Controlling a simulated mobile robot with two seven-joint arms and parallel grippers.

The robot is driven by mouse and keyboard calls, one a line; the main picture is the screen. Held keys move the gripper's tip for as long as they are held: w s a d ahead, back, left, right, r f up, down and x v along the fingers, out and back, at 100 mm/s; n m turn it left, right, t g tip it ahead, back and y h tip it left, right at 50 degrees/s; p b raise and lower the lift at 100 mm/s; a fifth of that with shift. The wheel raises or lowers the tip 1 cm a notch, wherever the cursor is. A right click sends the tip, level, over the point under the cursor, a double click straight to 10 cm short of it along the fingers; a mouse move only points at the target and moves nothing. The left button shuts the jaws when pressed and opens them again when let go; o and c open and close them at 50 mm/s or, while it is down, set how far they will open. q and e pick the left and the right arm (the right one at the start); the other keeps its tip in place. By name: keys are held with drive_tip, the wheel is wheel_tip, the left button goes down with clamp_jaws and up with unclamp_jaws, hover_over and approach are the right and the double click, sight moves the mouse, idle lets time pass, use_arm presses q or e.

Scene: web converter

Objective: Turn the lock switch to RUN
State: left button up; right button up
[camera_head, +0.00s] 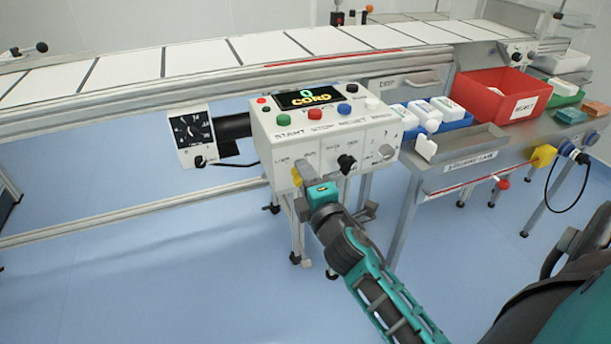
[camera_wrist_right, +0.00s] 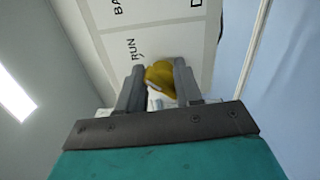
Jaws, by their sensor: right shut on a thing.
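The lock switch (camera_wrist_right: 160,77) is a yellow knob on the front face of the white control box (camera_head: 312,150), at its lower left. The knob also shows in the head view (camera_head: 297,176), partly hidden by my gripper. My right gripper (camera_wrist_right: 158,85) is shut on the yellow knob, one finger on each side of it. In the head view my right gripper (camera_head: 306,184) reaches the box front from below. The word RUN (camera_wrist_right: 131,48) is printed on the panel beside the knob in the wrist view. The knob's exact pointing is hard to tell. My left gripper is not in view.
A black knob (camera_head: 346,163) sits right of the yellow one on the same face. Coloured buttons and a display (camera_head: 309,98) are on top of the box. A dial gauge (camera_head: 192,130) stands left. A steel table with a red bin (camera_head: 491,93) stands right.

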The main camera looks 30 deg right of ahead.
drive_tip(key=shift+o, duration=0.2)
drive_tip(key=shift+s+a+f+m, duration=0.1)
drive_tip(key=shift+a+f+m, duration=0.1)
drive_tip(key=shift+f+m, duration=0.25)
drive_tip(key=o, duration=0.8)
drive_tip(key=shift+o, duration=0.8)
drive_tip(key=shift+r, duration=0.25)
